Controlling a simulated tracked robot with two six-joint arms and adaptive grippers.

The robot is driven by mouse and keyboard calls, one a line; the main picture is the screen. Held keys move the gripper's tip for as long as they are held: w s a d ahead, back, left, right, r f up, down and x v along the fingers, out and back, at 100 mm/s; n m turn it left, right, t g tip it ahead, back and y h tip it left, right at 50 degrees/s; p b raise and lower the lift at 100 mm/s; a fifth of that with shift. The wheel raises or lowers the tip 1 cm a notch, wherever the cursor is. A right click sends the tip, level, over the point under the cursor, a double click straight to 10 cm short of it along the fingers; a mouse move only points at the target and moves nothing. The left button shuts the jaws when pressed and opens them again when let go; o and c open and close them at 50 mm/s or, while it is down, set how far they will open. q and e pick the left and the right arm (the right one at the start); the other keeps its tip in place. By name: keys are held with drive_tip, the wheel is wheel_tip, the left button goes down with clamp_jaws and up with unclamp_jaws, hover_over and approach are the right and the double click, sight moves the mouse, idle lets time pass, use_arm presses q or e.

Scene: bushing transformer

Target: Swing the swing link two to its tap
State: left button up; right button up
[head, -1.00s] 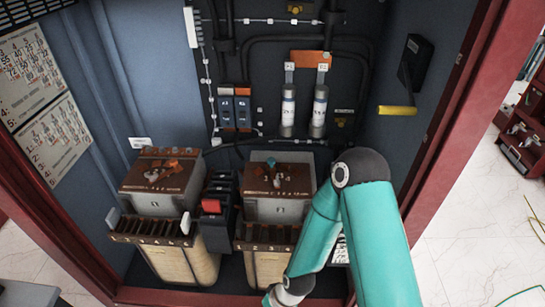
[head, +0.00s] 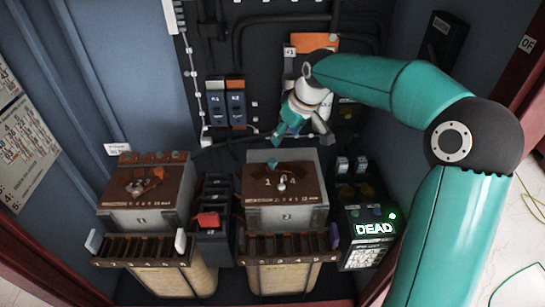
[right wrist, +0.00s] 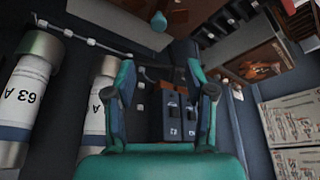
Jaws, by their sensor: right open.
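Transformer two (head: 262,212) is a grey box with a brown top, standing right of centre in the cabinet. Swing link two (head: 273,163) shows as a small teal knob at the back of that top, beside a pale post and small tap numbers. Which tap it sits at is too small to tell. A teal knob also shows at the top of the right wrist view (right wrist: 159,20). My right gripper (head: 302,137) hangs open above and behind the top, apart from the knob. In the right wrist view its fingers (right wrist: 159,100) are spread and empty. My left gripper is out of view.
Transformer one (head: 148,212) stands at the left. Blue breakers (head: 236,108) are on the back wall; they show between my fingers in the wrist view (right wrist: 174,118). Cylindrical fuses (right wrist: 22,100) are close by. A lit DEAD display (head: 374,229) stands at the right.

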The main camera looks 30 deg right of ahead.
sight(273, 160)
drive_tip(key=p+x, duration=0.1)
drive_tip(key=x, duration=1.3)
drive_tip(key=shift+d+f, duration=0.1)
drive_tip(key=shift+f, duration=0.2)
drive_tip(key=shift+c, duration=0.3)
clamp_jaws()
